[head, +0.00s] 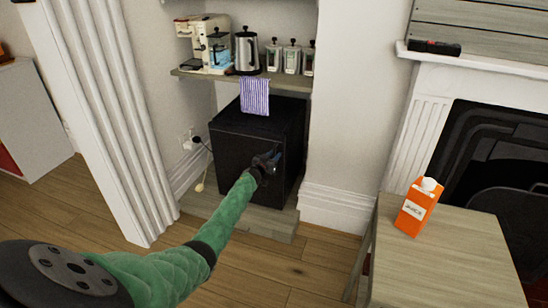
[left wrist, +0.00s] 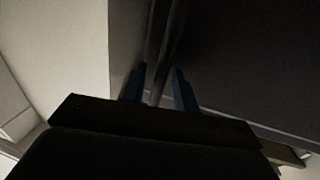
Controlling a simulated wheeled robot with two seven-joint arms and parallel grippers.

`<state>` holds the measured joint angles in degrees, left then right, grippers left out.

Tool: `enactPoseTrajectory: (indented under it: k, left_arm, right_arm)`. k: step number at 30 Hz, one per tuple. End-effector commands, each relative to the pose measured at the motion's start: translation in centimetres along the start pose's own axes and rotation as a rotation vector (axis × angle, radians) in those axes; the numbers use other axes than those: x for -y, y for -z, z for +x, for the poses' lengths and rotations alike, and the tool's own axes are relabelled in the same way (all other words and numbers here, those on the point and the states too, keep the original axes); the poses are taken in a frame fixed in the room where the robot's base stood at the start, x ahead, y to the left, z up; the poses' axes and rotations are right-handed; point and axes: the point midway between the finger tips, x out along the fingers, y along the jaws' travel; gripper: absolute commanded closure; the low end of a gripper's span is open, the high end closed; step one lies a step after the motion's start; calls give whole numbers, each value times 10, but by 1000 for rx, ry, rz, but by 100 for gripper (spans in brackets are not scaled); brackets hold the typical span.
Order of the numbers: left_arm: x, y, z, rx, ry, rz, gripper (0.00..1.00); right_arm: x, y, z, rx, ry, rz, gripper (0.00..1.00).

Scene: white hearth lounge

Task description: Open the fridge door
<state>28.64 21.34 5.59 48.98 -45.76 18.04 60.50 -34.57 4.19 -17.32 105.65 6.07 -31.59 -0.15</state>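The fridge (head: 238,160) is a small black box standing on a low wooden base in the alcove, under a shelf. Its door looks shut in the head view. My left gripper (head: 272,160) is at the right part of the fridge front and hides that part. In the left wrist view, the two bluish fingers of my left gripper (left wrist: 159,92) are apart, one on each side of a dark upright bar (left wrist: 158,50), which looks like the handle. A gap seems to show beside the bar. The dark fridge surface (left wrist: 250,60) fills the right side. My right gripper is not in view.
A shelf (head: 190,76) above the fridge holds a coffee machine (head: 205,45), a kettle (head: 247,52) and jars. A striped towel (head: 255,97) hangs from it. A table (head: 450,260) with an orange carton (head: 416,210) stands at right. A white column (head: 105,120) stands at left.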

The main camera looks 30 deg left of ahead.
Motion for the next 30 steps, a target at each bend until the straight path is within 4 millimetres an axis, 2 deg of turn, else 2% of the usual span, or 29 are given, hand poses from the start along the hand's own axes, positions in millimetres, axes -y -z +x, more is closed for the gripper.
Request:
enactPoseTrajectory:
  k: [11,16,25,30]
  left_arm:
    - [0,1,4,-1,-1,1,71]
    - [0,1,4,-1,-1,1,100]
    - [0,1,2,0,-5,1,100]
    - [2,2,-8,2,-26,4,100]
  right_arm:
    - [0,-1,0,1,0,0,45]
    - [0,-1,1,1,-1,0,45]
    - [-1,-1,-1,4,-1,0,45]
    - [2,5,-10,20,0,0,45]
